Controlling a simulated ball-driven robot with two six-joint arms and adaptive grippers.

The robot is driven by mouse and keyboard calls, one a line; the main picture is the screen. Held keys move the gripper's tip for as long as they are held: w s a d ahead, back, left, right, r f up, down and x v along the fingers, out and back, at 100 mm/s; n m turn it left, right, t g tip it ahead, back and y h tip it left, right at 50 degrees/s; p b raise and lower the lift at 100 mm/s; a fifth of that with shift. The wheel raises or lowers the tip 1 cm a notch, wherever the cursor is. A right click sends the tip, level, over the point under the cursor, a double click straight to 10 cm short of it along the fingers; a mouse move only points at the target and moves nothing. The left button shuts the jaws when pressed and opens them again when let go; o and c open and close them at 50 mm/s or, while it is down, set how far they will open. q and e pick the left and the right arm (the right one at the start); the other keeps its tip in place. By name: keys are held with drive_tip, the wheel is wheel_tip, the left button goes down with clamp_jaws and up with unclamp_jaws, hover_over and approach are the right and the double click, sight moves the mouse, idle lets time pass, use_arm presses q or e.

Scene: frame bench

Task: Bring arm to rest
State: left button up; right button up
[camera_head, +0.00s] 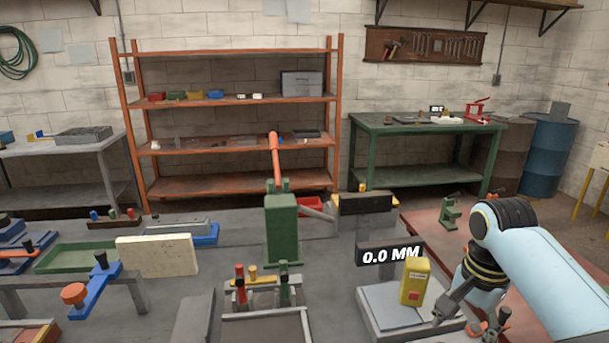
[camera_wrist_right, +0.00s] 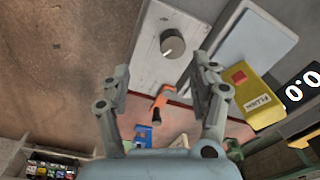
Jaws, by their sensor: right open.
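My right arm (camera_head: 535,265) comes in from the right edge of the head view and bends down to the bench. My right gripper (camera_head: 467,322) hangs low at the right, just right of a yellow block with a red button (camera_head: 415,282). The right wrist view shows the same gripper (camera_wrist_right: 165,75) with its fingers spread apart and nothing between the tips. Beyond the fingers there lie a grey plate with a round knob (camera_wrist_right: 172,43) and an orange-red piece (camera_wrist_right: 160,102). My left gripper is not in view.
A black display reading 0.0 MM (camera_head: 390,254) stands behind a grey pad (camera_head: 378,300) close to the gripper. A green press (camera_head: 282,228) with an orange lever stands mid-bench. A blue clamp (camera_head: 97,287) and a cream block (camera_head: 155,255) are at the left.

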drive_tip(key=s+a+r+n+t, duration=0.1)
drive_tip(key=s+r+n, duration=0.25)
drive_tip(key=s, duration=0.45)
drive_tip(key=s+a+r+n+t, duration=0.1)
drive_tip(key=s+r+n, duration=0.1)
drive_tip(key=s+n, duration=0.45)
drive_tip(key=s+a+r+n+t, duration=0.1)
drive_tip(key=s+r+n, duration=0.15)
drive_tip(key=s, duration=0.65)
wheel_tip(320, 180, down, 41)
drive_tip(key=s+d+g+b, duration=0.1)
drive_tip(key=s+d+b, duration=0.15)
drive_tip(key=b, duration=1.15)
drive_tip(key=s+f+b, duration=0.3)
drive_tip(key=s+f, duration=0.3)
drive_tip(key=f, duration=0.3)
drive_tip(key=s+f+g+b, duration=0.1)
drive_tip(key=s+f+b, duration=0.3)
drive_tip(key=s+f, duration=0.2)
drive_tip(key=s+d+f+b, duration=0.1)
drive_tip(key=s+f+b, duration=0.2)
drive_tip(key=s+f, duration=0.3)
wheel_tip(320, 180, down, 6)
drive_tip(key=shift+r+g+h, duration=0.2)
drive_tip(key=shift+g+h, duration=0.1)
